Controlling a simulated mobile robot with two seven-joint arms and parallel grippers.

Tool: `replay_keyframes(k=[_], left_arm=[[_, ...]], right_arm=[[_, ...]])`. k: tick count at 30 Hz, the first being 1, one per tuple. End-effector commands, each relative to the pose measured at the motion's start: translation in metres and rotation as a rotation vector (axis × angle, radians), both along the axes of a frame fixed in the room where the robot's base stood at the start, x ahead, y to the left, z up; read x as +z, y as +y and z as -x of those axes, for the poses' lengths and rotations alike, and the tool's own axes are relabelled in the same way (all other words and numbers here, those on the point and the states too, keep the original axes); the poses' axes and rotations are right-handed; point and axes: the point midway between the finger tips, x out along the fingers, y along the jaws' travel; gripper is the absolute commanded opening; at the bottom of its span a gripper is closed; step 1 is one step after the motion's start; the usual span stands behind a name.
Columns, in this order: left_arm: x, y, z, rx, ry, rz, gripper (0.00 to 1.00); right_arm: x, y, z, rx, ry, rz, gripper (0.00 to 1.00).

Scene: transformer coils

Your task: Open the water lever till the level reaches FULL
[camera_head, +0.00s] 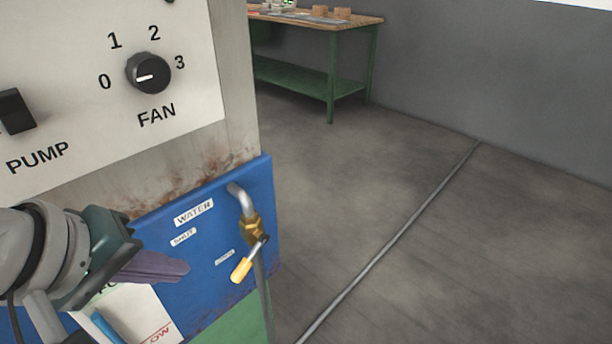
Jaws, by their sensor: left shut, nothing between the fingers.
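The water lever (242,269) has a yellow handle and hangs down and to the left from a brass valve (252,228) on a bent grey pipe. Labels WATER (194,212) and SHUT (183,237) are on the blue panel (205,285); a smaller label (225,257) near the handle is too blurred to read surely. My left gripper (186,268) is shut and empty, left of the handle and apart from it in the picture. A white level card (158,318) below it shows LOW; its upper part is hidden by the gripper, so FULL cannot be read. My right gripper is not in view.
Above the blue panel is a light control plate with a FAN knob (148,73) and a PUMP switch (15,111). A green workbench (330,70) stands at the back. The floor (480,250) to the right is clear apart from a thin strip (400,232).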

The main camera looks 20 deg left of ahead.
Motion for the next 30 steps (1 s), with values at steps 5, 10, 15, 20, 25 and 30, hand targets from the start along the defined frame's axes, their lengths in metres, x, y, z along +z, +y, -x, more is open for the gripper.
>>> replay_keyframes(k=[5,10,15,20,25,30], left_arm=[[-0.022,0.011,-0.014,0.151,-0.038,0.103,0.00],[-0.034,0.011,-0.025,0.162,-0.042,0.111,0.00],[-0.064,0.009,-0.045,0.161,-0.040,0.111,0.00],[-0.092,0.008,-0.066,0.160,-0.041,0.109,0.00],[-0.115,0.007,-0.085,0.159,-0.041,0.109,0.00],[-0.128,0.006,-0.095,0.160,-0.040,0.108,0.00]], right_arm=[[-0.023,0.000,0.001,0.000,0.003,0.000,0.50],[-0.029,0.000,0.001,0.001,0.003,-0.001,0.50],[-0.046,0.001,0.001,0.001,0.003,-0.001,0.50],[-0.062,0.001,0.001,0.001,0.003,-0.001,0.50],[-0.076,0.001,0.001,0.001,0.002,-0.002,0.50],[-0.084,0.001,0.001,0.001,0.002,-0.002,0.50]])
